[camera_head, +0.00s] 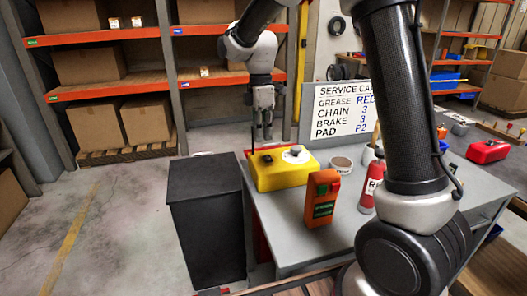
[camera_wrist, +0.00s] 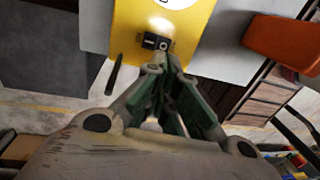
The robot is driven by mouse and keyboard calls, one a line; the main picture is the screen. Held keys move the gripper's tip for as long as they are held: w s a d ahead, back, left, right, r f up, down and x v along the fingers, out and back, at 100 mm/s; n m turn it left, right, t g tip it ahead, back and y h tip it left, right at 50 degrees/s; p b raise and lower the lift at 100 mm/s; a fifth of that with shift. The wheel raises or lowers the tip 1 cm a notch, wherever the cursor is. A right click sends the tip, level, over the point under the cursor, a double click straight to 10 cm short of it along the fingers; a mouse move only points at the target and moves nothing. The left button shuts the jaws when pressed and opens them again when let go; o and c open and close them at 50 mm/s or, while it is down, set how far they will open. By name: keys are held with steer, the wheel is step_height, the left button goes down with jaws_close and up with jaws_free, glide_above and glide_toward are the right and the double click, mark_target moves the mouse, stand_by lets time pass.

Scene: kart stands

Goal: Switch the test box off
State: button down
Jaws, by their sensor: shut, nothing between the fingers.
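The test box is a yellow box (camera_head: 285,180) at the left end of the grey table. It has a white round dial (camera_head: 297,155) on top and a small black switch (camera_head: 266,158) to its left. In the wrist view the yellow top (camera_wrist: 125,28) and the black switch (camera_wrist: 156,42) lie just beyond my fingertips; a pale ring mark shows on the switch's right part. Which way the switch is tipped is too small to tell. My gripper (camera_head: 267,138) points down above the switch, shut and empty. Its fingertips (camera_wrist: 160,70) appear apart from the switch.
An orange handheld device (camera_head: 322,200) stands in front of the box, with a red bottle (camera_head: 369,188) and a tape roll (camera_head: 341,164) to the right. A black cabinet (camera_head: 205,200) stands left of the table (camera_head: 285,238). A service sign (camera_head: 345,112) stands behind.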

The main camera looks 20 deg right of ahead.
mark_target(264, 163)
steer(key=f, duration=0.4)
steer(key=s+f, duration=0.1)
steer(key=shift+f, duration=0.4)
